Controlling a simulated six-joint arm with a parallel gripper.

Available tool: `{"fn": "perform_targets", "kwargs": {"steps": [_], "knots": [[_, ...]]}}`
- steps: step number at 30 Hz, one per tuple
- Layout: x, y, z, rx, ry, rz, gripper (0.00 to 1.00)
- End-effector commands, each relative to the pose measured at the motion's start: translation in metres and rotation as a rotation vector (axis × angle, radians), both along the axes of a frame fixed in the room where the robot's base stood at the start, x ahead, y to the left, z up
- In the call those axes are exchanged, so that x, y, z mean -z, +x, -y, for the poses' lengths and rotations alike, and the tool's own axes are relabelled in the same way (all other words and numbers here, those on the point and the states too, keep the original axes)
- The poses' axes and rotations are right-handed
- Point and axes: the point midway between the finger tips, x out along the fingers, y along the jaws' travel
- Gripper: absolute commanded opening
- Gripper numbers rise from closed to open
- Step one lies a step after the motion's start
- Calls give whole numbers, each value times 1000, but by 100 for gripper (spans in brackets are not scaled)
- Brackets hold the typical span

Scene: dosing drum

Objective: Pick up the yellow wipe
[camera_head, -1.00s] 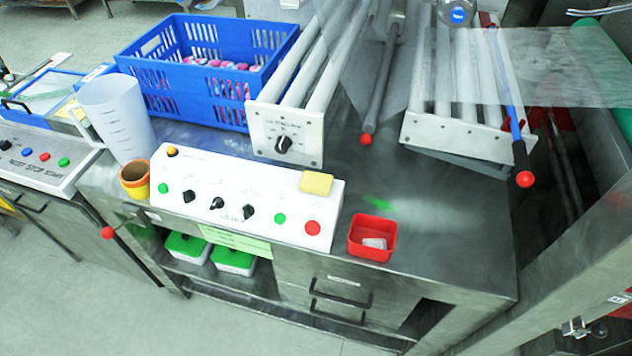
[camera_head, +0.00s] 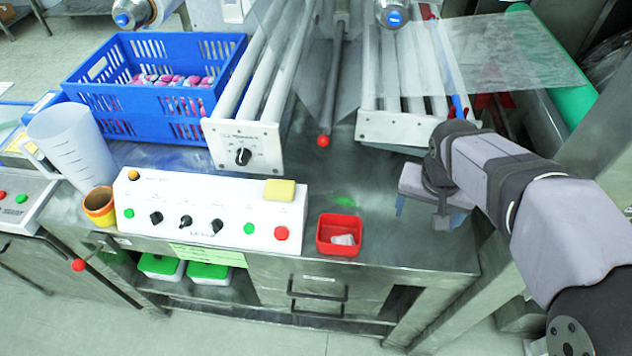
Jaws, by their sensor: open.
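The yellow wipe (camera_head: 279,190) is a small flat block. It lies on the top right part of the white control panel (camera_head: 205,208), above the red button. My gripper (camera_head: 428,212) is at the right, over the right side of the steel worktop, well to the right of the wipe and apart from it. It points down and is open, with nothing seen between its bluish fingers. The wipe is fully in view.
A red tray (camera_head: 338,249) with a pale item inside stands between the panel and my gripper. Behind are roller units with a red-tipped lever (camera_head: 323,141) and a blue crate (camera_head: 150,85). A jug (camera_head: 68,145) and an orange-yellow cup (camera_head: 99,207) stand left.

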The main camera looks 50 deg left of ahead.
Motion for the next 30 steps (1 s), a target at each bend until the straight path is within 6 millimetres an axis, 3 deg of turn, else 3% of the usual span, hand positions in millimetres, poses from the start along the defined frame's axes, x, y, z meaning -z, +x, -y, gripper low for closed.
{"fn": "perform_targets", "kwargs": {"steps": [1, 6, 9, 12, 15, 18, 30], "knots": [[-8, -18, -42, -55, 12, 17, 77], [-24, -87, -148, -175, 64, 64, 77], [-31, -131, -191, -228, 96, 82, 77], [-35, -167, -219, -265, 121, 92, 77], [-38, -192, -236, -288, 139, 98, 77], [-40, -204, -243, -299, 149, 102, 77], [-23, -202, -250, -300, 149, 100, 77]]}}
